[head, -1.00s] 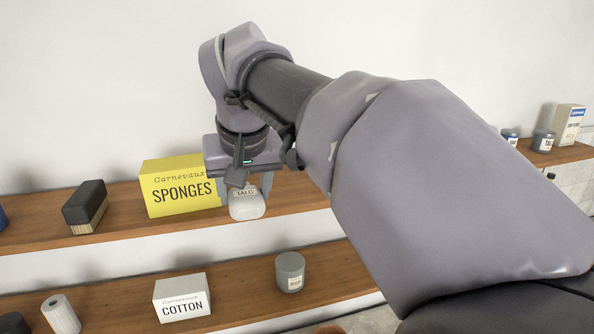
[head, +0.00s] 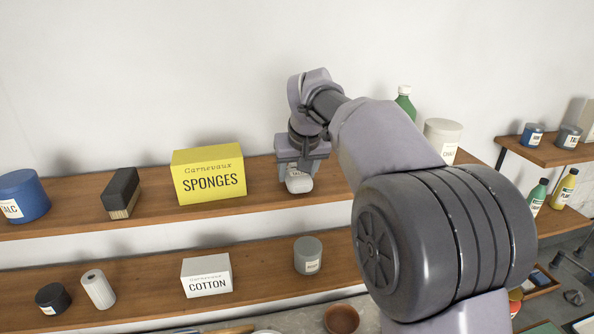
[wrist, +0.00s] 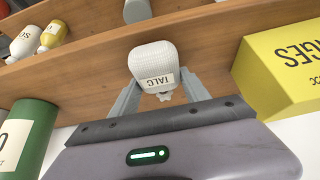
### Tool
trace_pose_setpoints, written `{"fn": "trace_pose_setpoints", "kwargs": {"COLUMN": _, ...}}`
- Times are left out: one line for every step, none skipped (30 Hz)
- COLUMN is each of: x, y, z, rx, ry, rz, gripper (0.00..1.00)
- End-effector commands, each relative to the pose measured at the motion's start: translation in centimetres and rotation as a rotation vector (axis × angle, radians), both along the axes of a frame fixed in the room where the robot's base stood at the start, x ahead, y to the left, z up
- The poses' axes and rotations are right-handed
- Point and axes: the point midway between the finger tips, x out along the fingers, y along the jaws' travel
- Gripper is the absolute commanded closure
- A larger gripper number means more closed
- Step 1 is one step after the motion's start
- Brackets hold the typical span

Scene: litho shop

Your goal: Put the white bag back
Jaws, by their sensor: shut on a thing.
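The white bag (head: 299,181) bears a label that reads TALC in the wrist view (wrist: 151,62). It is at the upper wooden shelf (head: 255,193), right of the yellow SPONGES box (head: 209,174). My gripper (head: 298,168) is above the bag and shut on it, with a finger on each side in the wrist view (wrist: 160,95). The bag hangs at or just over the shelf; I cannot tell whether it touches the board.
A black brush (head: 121,192) and a blue tub (head: 22,197) stand left of the yellow box. A green bottle (head: 405,103) and a CHALK-like white tub (head: 443,138) stand to the right. The lower shelf holds a COTTON box (head: 207,276) and a grey jar (head: 308,255).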

Motion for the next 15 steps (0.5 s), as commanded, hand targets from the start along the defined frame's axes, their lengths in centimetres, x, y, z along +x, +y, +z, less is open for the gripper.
{"fn": "trace_pose_setpoints", "kwargs": {"x": -0.01, "y": 0.01, "z": -0.17, "rx": 0.000, "ry": 0.000, "rz": 0.000, "gripper": 0.78}}
{"fn": "trace_pose_setpoints", "kwargs": {"x": -0.01, "y": 0.02, "z": -0.28, "rx": 0.000, "ry": 0.000, "rz": 0.000, "gripper": 0.78}}
{"fn": "trace_pose_setpoints", "kwargs": {"x": -0.01, "y": 0.02, "z": -0.42, "rx": 0.000, "ry": 0.000, "rz": 0.000, "gripper": 0.78}}
{"fn": "trace_pose_setpoints", "kwargs": {"x": -0.02, "y": 0.02, "z": -0.33, "rx": 0.000, "ry": 0.000, "rz": 0.000, "gripper": 0.40}}
{"fn": "trace_pose_setpoints", "kwargs": {"x": -0.02, "y": 0.02, "z": -0.30, "rx": 0.000, "ry": 0.000, "rz": 0.000, "gripper": 0.34}}
{"fn": "trace_pose_setpoints", "kwargs": {"x": -0.02, "y": 0.02, "z": -0.29, "rx": 0.000, "ry": 0.000, "rz": 0.000, "gripper": 0.26}}
{"fn": "trace_pose_setpoints", "kwargs": {"x": -0.02, "y": 0.02, "z": -0.27, "rx": 0.000, "ry": 0.000, "rz": 0.000, "gripper": 0.24}}
{"fn": "trace_pose_setpoints", "kwargs": {"x": -0.02, "y": 0.02, "z": -0.27, "rx": 0.000, "ry": 0.000, "rz": 0.000, "gripper": 0.24}}
{"fn": "trace_pose_setpoints", "kwargs": {"x": -0.02, "y": 0.02, "z": -0.27, "rx": 0.000, "ry": 0.000, "rz": 0.000, "gripper": 0.24}}
{"fn": "trace_pose_setpoints", "kwargs": {"x": -0.03, "y": 0.03, "z": -0.27, "rx": 0.000, "ry": 0.000, "rz": 0.000, "gripper": 0.24}}
{"fn": "trace_pose_setpoints", "kwargs": {"x": -0.02, "y": 0.02, "z": -0.27, "rx": 0.000, "ry": 0.000, "rz": 0.000, "gripper": 0.24}}
{"fn": "trace_pose_setpoints", "kwargs": {"x": -0.03, "y": 0.01, "z": -0.26, "rx": 0.000, "ry": 0.000, "rz": 0.000, "gripper": 0.24}}
{"fn": "trace_pose_setpoints", "kwargs": {"x": -0.03, "y": 0.01, "z": -0.26, "rx": 0.000, "ry": 0.000, "rz": 0.000, "gripper": 0.24}}
{"fn": "trace_pose_setpoints", "kwargs": {"x": -0.03, "y": 0.01, "z": -0.26, "rx": 0.000, "ry": 0.000, "rz": 0.000, "gripper": 0.24}}
{"fn": "trace_pose_setpoints", "kwargs": {"x": -0.03, "y": 0.01, "z": -0.18, "rx": 0.000, "ry": 0.000, "rz": 0.000, "gripper": 0.24}}
